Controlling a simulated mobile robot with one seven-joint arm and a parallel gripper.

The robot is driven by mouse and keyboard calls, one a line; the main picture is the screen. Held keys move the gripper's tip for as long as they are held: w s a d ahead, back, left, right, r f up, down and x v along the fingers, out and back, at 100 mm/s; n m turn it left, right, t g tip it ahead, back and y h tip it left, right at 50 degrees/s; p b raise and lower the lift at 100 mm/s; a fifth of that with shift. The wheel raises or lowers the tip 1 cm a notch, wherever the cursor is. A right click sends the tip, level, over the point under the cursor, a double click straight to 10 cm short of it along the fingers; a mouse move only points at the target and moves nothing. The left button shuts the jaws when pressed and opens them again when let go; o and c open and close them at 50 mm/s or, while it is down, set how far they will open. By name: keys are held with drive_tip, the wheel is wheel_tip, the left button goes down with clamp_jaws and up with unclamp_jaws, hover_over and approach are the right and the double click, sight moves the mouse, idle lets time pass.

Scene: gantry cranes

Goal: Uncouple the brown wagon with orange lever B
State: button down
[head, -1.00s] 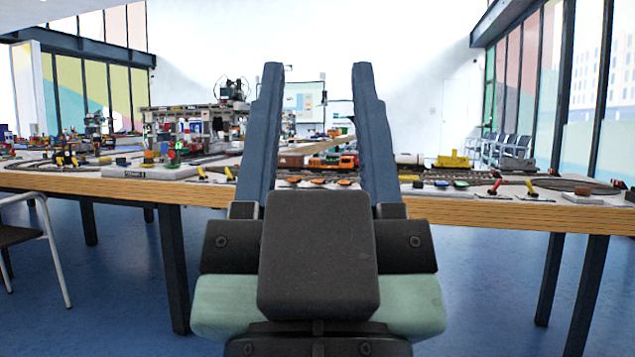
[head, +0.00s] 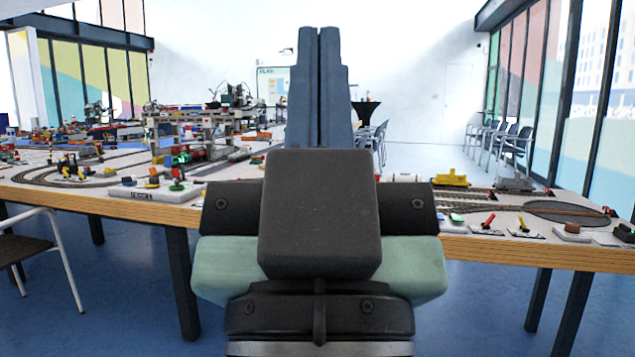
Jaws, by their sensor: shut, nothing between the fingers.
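My gripper (head: 320,45) points away from me over the front of the layout table (head: 115,205). Its two fingers are shut together with nothing between them. I cannot make out the brown wagon or orange lever B; my gripper and wrist hide the middle of the table's front edge and the track there. A small white tank wagon (head: 405,178) shows just right of my wrist. A yellow wagon (head: 451,181) stands on the track farther right.
A control board (head: 150,190) with coloured knobs sits at the front left edge. A gantry crane (head: 195,125) rises behind. A chair (head: 40,250) stands at the left.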

wheel_tip(320, 180, up, 36)
drive_tip(key=p, duration=3.3)
drive_tip(key=shift+r+p, duration=0.15)
drive_tip(key=shift+p, duration=0.2)
